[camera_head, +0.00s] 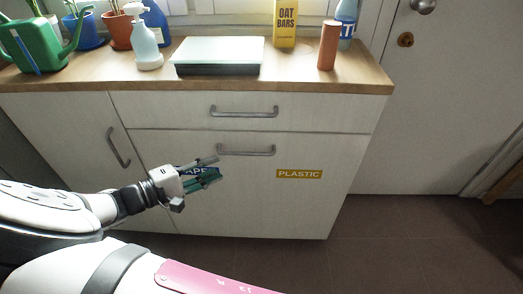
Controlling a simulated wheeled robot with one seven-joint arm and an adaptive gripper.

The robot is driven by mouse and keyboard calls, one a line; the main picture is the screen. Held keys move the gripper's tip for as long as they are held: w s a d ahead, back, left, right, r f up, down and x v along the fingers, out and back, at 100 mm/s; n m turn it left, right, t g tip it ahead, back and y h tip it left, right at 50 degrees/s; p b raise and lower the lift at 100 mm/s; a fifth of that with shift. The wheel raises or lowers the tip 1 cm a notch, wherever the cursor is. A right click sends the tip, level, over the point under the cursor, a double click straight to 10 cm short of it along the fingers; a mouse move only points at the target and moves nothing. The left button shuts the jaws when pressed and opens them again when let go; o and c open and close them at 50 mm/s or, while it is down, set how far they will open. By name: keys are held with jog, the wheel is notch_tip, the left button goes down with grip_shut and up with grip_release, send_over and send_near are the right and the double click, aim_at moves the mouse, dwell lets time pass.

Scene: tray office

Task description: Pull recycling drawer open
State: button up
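The recycling drawer front (255,205) is the large lower panel of the pale wood cabinet and is closed flush. It carries a yellow PLASTIC label (299,174) and a blue label (212,170) partly hidden behind my gripper. Its grey bar handle (246,151) runs level near the top of the panel. My gripper (219,168) comes in from the left with its fingers apart and nothing between them. The fingertips are just below and left of the handle's left end in the picture. I cannot tell how far in front of the panel they are.
A shallow upper drawer with its own handle (244,112) is closed above. A hinged door with a handle (118,147) is at the left. The counter (320,83) holds bottles, pots, a flat box and an oat bars box. The floor (390,240) in front is clear.

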aim_at(248, 154)
jog(key=shift+n+t, duration=0.3)
jog(key=shift+t, duration=0.2)
jog(key=b+x, duration=0.1)
jog(key=x, duration=0.3)
jog(key=f+b+x, duration=0.1)
jog(key=x, duration=0.3)
jog(key=b+x, duration=0.1)
jog(key=x, duration=0.4)
jog(key=shift+s+f, duration=0.1)
jog(key=shift+f, duration=0.15)
jog(key=shift+a, duration=0.1)
grip_shut()
